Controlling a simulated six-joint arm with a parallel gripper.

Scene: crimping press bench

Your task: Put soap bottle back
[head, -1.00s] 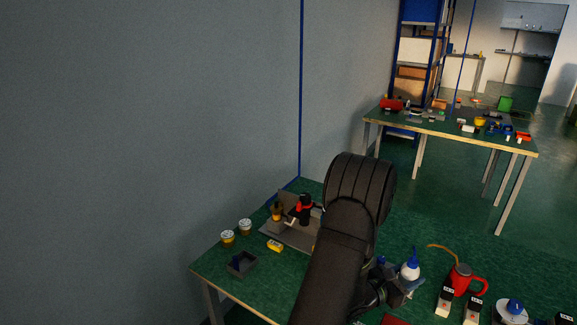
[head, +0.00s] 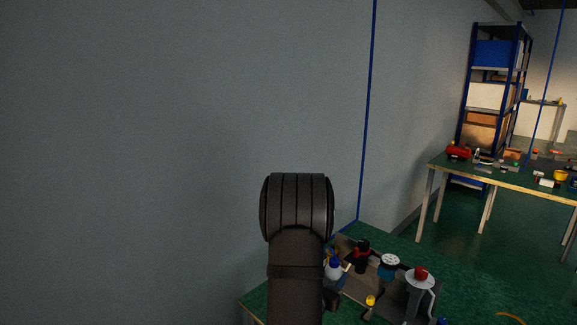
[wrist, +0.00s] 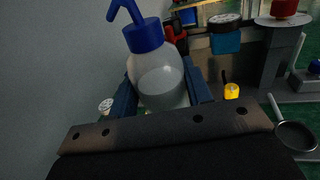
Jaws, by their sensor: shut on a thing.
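The soap bottle (wrist: 160,80) is a translucent white bottle with a blue pump top, upright with a slight tilt in the wrist view. My gripper (wrist: 162,98) is shut on it, with a blue finger on each side of its body. In the head view the bottle (head: 333,268) shows beside my dark arm, over the left part of the near green bench (head: 258,300). My fingers are mostly hidden by my arm there. I cannot tell whether the bottle's base touches anything.
A grey crimping press (head: 420,290) with a red top stands to the right. A small yellow item (wrist: 232,91), a round pan (wrist: 296,136) and a white-lidded jar (wrist: 105,105) are around.

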